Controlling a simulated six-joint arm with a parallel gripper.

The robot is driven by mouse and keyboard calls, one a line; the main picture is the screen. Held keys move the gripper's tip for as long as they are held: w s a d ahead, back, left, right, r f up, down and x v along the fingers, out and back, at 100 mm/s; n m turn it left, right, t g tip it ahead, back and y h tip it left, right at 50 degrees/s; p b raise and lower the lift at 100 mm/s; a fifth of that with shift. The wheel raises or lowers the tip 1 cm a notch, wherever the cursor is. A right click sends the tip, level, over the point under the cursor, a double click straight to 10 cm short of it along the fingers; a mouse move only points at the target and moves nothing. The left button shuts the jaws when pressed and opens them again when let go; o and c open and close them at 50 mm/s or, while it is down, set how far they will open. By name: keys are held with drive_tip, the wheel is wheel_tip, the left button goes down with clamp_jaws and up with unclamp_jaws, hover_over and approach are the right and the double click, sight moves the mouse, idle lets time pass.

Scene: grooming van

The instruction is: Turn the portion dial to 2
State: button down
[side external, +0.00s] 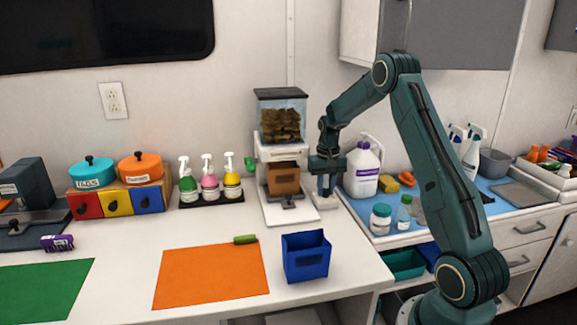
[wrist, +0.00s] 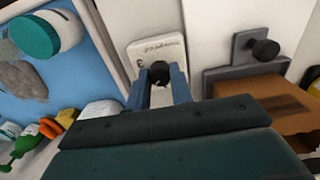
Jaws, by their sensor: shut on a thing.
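The portion dial is a black knob (wrist: 160,71) on a small white plate (wrist: 143,52) with printed text and a "3" on its left side. My gripper (wrist: 160,82) has its two blue-grey fingers on either side of the knob and is shut on it. In the side view my gripper (side external: 325,193) points down at the right of the food dispenser (side external: 281,121), hiding the knob. The dispenser has a clear hopper of brown kibble, with a brown box (side external: 283,180) below. I cannot read the dial's pointer clearly.
A white jug (side external: 362,172) stands close right of my gripper, with jars (side external: 381,219) on the blue mat (side external: 352,207). Spray bottles (side external: 208,179) stand left of the dispenser. A blue bin (side external: 306,258) and an orange mat (side external: 208,277) are in front.

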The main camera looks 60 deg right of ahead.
sight(326, 189)
drive_tip(key=c, duration=1.2)
unclamp_jaws()
drive_tip(key=shift+c, duration=0.2)
drive_tip(key=shift+r, duration=0.15)
wheel_tip(326, 189, up, 14)
drive_tip(key=shift+f, duration=0.2)
drive_tip(key=shift+a+r, duration=0.1)
